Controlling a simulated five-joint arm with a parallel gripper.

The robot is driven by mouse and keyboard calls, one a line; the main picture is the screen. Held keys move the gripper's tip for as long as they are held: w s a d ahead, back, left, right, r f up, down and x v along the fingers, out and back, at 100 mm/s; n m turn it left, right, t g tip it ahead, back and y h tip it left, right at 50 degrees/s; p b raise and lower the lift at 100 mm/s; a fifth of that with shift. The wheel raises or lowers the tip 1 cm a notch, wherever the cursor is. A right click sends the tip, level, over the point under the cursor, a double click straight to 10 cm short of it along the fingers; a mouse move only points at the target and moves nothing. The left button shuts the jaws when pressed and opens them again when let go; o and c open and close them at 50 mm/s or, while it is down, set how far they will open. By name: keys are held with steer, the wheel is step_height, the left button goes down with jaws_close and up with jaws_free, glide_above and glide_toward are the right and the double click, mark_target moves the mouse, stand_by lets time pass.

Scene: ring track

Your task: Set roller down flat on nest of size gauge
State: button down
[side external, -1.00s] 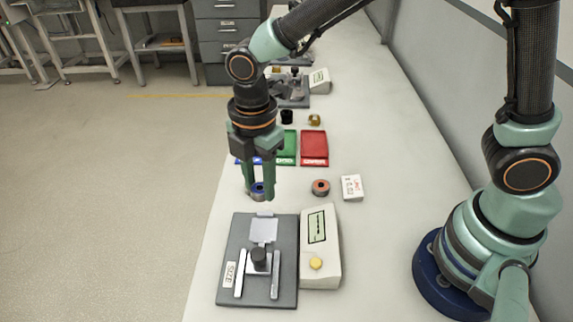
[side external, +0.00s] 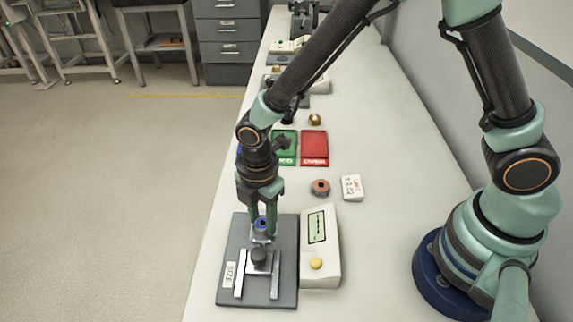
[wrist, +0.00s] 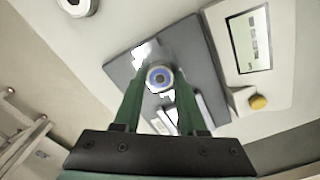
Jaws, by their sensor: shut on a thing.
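The roller (side external: 261,225) is a short grey cylinder with a blue ring on its end face. My gripper (side external: 262,222) is shut on it, and the roller also shows between the fingertips in the wrist view (wrist: 160,78). The size gauge (side external: 236,286) is a dark grey plate with a SIZE label, silver rails and a dark upright cylinder. The roller is over the gauge's far part, at the pale nest, which the roller and fingers largely hide. I cannot tell whether the roller touches the nest.
The readout box (side external: 320,247) with a screen and yellow button stands right of the gauge. A red-ringed roller (side external: 320,187) and a white printed block (side external: 352,187) lie beyond it. Green (side external: 285,146) and red (side external: 314,146) trays are farther back.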

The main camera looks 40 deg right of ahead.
mark_target(263, 223)
steer(key=shift+f, duration=0.1)
steer(key=shift+c, duration=2.3)
jaws_free()
step_height(263, 223, up, 12)
steer(key=s+d+r+m+t, duration=0.2)
steer(key=d+r+m, duration=0.3)
steer(key=d+m, duration=0.5)
steer(key=s+d+r+m+t, duration=0.2)
steer(key=d+r+m, duration=0.4)
steer(key=d+m, duration=0.4)
steer(key=shift+s+t, duration=0.25)
steer(key=shift+t, duration=0.55)
